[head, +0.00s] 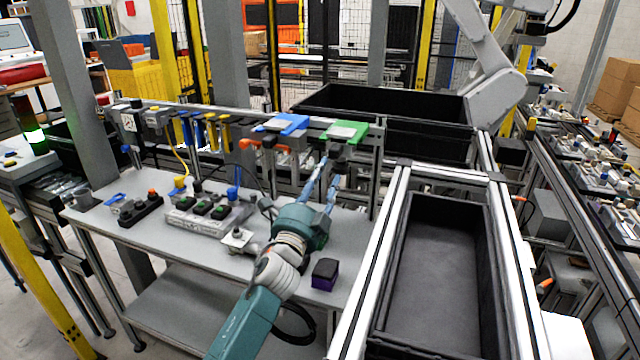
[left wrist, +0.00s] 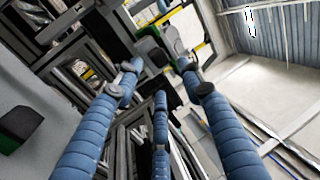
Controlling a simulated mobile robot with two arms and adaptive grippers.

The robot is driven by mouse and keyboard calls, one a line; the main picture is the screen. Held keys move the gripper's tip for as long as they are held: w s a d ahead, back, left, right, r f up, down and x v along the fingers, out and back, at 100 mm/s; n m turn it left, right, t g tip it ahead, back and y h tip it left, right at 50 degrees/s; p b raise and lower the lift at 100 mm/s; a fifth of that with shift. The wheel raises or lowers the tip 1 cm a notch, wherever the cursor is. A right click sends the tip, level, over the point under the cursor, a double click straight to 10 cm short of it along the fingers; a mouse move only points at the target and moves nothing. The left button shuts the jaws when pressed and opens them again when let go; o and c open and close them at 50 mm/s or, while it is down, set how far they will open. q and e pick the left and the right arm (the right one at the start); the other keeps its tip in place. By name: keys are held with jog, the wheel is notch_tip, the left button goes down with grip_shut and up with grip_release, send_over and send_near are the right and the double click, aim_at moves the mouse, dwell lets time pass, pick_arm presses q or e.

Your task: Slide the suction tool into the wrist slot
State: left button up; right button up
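My left gripper (head: 331,160) reaches up from the bottom of the head view to the right end of the rack. Its blue fingers are spread, with the tips just below a green-topped holder (head: 343,132). In the left wrist view, the fingers (left wrist: 157,75) stand apart with no object clearly held. A dark grey rounded piece (left wrist: 152,52) lies just beyond the tips; I cannot tell whether it is the suction tool or whether a finger touches it. The wrist slot cannot be made out for certain. My right gripper is in neither view.
A grey workbench (head: 215,258) carries a switch strip (head: 200,215), a small metal plate with a knob (head: 237,238) and a black-and-purple block (head: 325,274). A blue-topped holder (head: 281,124) stands left of the green one. An empty black bin (head: 432,275) lies right.

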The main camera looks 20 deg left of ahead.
aim_at(333, 154)
pick_arm(q)
jog(key=shift+b+x, duration=0.95)
jog(key=shift+x, duration=2.95)
jog(key=shift+f, duration=0.1)
grip_shut()
jog(key=shift+r, duration=0.2)
jog(key=shift+s, duration=0.15)
